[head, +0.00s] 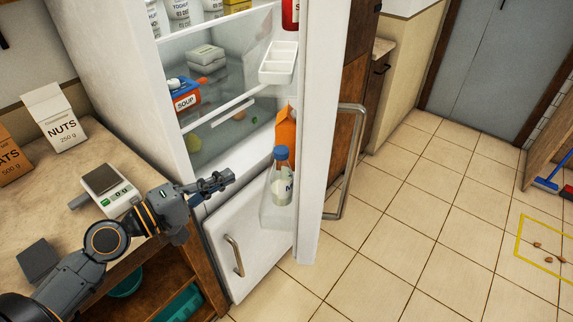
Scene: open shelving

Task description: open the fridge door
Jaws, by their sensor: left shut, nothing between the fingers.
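The white fridge door (320,130) stands open, swung out to the right and seen nearly edge-on. Its long metal handle (357,160) is on the door's outer face, on the right. The lit fridge interior (245,95) shows shelves with food. My left gripper (226,178) is shut and empty, in front of the lower part of the fridge opening. It is left of the door and apart from the handle. My right gripper is not in view.
A milk bottle (281,178) and an orange carton (287,130) stand in the door's shelf. A lower white door (255,240) with its own handle is shut. A wooden counter at left holds a scale (105,185) and a NUTS box (55,117).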

